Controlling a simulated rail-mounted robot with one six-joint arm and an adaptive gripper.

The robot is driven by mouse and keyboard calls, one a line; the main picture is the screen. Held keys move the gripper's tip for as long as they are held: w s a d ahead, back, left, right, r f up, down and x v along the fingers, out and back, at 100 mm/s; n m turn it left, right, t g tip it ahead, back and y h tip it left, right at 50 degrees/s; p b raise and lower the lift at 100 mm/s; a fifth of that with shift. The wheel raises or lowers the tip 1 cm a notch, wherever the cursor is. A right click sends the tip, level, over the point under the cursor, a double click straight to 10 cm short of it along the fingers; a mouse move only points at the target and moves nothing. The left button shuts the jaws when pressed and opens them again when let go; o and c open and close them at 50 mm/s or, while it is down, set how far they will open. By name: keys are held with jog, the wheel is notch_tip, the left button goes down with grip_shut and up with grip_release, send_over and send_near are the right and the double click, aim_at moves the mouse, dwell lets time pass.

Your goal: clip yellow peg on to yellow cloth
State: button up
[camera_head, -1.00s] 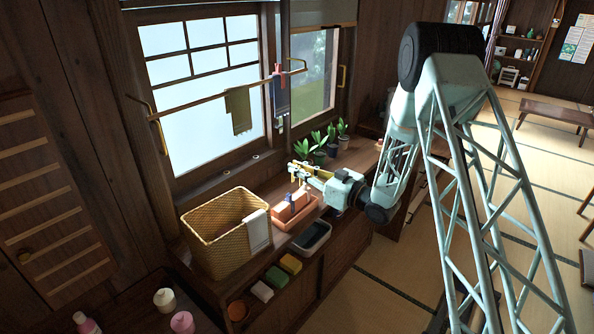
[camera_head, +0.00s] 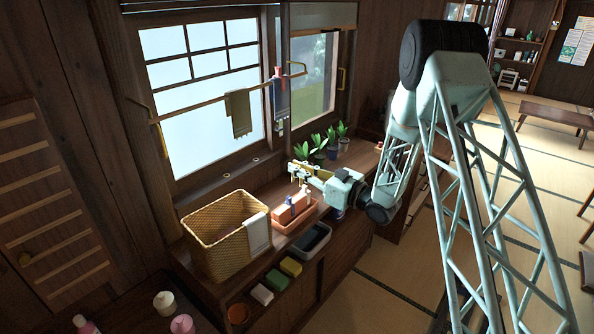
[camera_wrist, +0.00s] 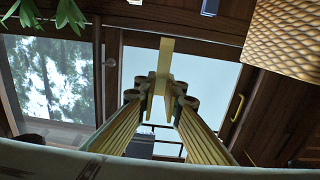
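The yellow cloth (camera_head: 240,113) is olive-toned and hangs over the rod (camera_head: 205,102) in front of the window. My gripper (camera_head: 296,170) is above the sill counter, in front of the potted plants, below and right of the cloth. In the wrist view my gripper (camera_wrist: 160,88) is shut on the yellow peg (camera_wrist: 166,57), a narrow pale-yellow piece sticking out past the fingertips. Peg and cloth are well apart. A dark cloth (camera_head: 281,100) hangs farther right on the rod with a red peg (camera_head: 279,71) at its top.
A wicker basket (camera_head: 212,240) with a white cloth (camera_head: 257,234) over its rim stands on the counter. Beside it are an orange box (camera_head: 290,212) with a blue peg, a dark tray (camera_head: 311,238) and several plants (camera_head: 320,145). The space before the window is open.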

jog(key=shift+r+p, duration=0.3)
jog(key=shift+r, duration=1.15)
jog(key=shift+r, duration=0.25)
jog(key=shift+w+d, duration=0.1)
jog(key=shift+d, duration=0.05)
